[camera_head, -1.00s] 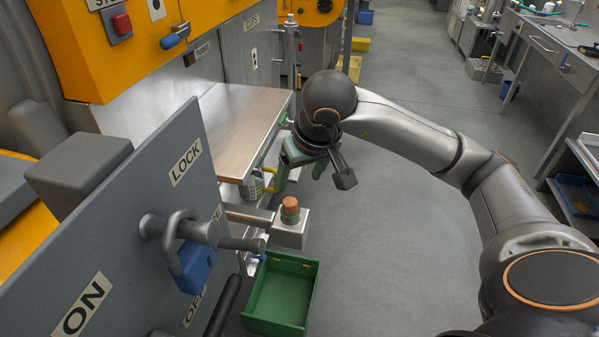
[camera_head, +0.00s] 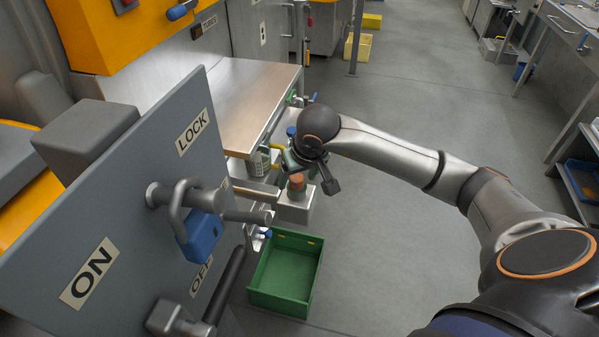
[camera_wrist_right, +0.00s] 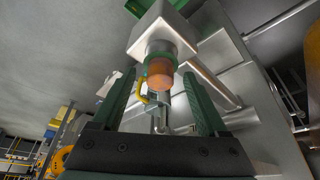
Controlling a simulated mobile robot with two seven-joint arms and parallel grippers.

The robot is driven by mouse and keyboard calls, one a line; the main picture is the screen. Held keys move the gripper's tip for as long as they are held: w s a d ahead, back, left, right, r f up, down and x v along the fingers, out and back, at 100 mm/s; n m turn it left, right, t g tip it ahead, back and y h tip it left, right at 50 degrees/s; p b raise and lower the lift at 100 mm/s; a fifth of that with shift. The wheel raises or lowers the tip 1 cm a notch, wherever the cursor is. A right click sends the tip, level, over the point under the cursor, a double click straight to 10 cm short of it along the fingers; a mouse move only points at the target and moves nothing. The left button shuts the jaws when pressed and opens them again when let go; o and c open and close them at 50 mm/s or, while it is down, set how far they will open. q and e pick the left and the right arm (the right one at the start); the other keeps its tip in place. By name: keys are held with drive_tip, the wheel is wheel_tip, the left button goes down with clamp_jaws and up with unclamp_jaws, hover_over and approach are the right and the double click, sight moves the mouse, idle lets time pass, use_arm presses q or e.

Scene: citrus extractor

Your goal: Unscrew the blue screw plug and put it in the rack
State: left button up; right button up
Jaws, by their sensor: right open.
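My right gripper (camera_head: 303,168) is at the small grey block with the orange-topped green plug (camera_head: 297,184). In the right wrist view its two green fingers (camera_wrist_right: 160,80) are apart, with the orange top (camera_wrist_right: 160,70) showing beyond and between them; I cannot tell if they touch it. Small blue parts show behind the wrist (camera_head: 291,131) and by the green box (camera_head: 266,233). I cannot tell which, if either, is the blue screw plug. No rack can be made out clearly. My left gripper is not in view.
A grey panel with a blue padlock (camera_head: 201,238) and a protruding rod stands at the left. A green open box (camera_head: 288,303) is below the block. A steel-topped table (camera_head: 240,105) is behind.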

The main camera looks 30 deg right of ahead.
clamp_jaws()
idle(0.6)
drive_tip(key=shift+d+n+y, duration=0.2)
drive_tip(key=shift+n+y, duration=0.2)
drive_tip(key=shift+n, duration=0.7)
drive_tip(key=n+y, duration=0.2)
drive_tip(key=n, duration=0.3)
drive_tip(key=shift+c, duration=1.6)
unclamp_jaws()
drive_tip(key=shift+g, duration=0.3)
